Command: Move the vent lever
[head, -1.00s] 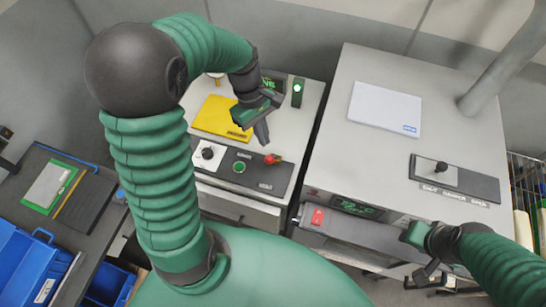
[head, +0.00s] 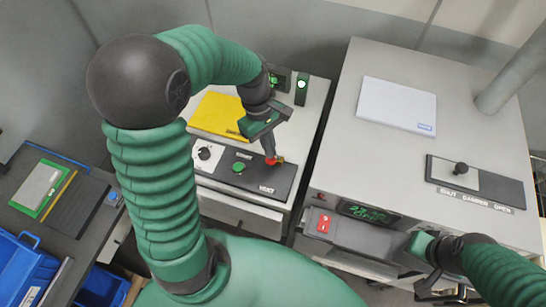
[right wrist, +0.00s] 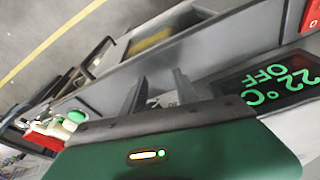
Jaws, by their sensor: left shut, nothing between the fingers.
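My right gripper (head: 428,286) is low in front of the right machine. In the right wrist view its fingers (right wrist: 160,76) are apart with nothing between them.
A yellow folder (head: 216,115) lies behind the left panel.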

